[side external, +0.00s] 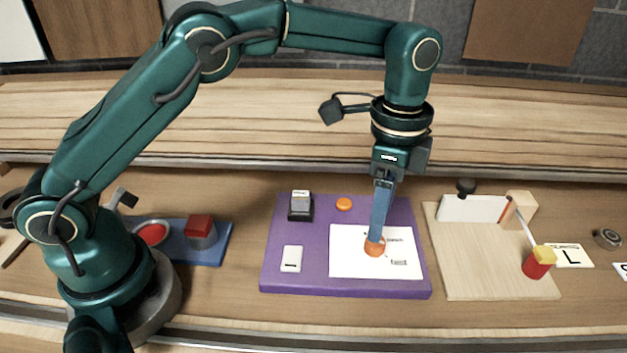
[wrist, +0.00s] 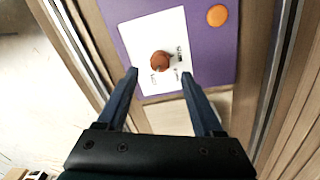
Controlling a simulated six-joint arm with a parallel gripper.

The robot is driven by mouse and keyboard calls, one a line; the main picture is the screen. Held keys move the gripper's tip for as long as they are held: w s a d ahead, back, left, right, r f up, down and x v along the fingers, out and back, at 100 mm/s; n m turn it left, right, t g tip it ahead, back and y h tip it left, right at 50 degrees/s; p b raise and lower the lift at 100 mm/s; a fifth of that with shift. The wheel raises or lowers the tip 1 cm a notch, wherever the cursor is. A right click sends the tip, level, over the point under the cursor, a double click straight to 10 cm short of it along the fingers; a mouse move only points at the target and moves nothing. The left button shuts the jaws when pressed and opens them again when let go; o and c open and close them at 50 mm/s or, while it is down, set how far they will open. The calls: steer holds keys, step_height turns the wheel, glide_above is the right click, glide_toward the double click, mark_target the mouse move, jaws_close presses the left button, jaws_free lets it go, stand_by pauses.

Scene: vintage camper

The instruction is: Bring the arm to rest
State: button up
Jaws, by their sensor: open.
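My gripper (side external: 378,238) points straight down over a white sheet (side external: 345,262) on a purple mat (side external: 278,270). In the wrist view my gripper (wrist: 160,73) is open, with two blue fingers spread apart. A round orange-brown object (side external: 375,250) stands on the sheet at the fingertips. In the wrist view this object (wrist: 161,62) lies between and slightly beyond the fingertips, with a clear gap on each side. Dark printed marks show on the sheet beside it. The side view hides part of the object behind a finger.
On the mat are an orange disc (side external: 344,204), a grey-topped block (side external: 300,204) and a white tile (side external: 291,259). A blue tray (side external: 215,251) with red items is left. A wooden board (side external: 465,270) with a red-and-yellow piece (side external: 538,263) is right. A wooden ledge (side external: 260,120) runs behind.

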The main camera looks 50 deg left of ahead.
steer(key=shift+r, duration=0.1)
steer(key=s+a+r+n+t, duration=0.5)
steer(key=a+r, duration=0.4)
steer(key=r, duration=0.5)
steer(key=s+a+f+n, duration=0.2)
steer(key=s+f+n, duration=0.1)
steer(key=s, duration=0.3)
steer(key=s+a+f+n+t, duration=0.1)
steer(key=s+a+f+n, duration=0.1)
steer(key=s+f+n, duration=0.2)
steer(key=shift+s+a+n, duration=0.25)
steer(key=shift+s+n, duration=0.25)
steer(key=shift+s, duration=0.5)
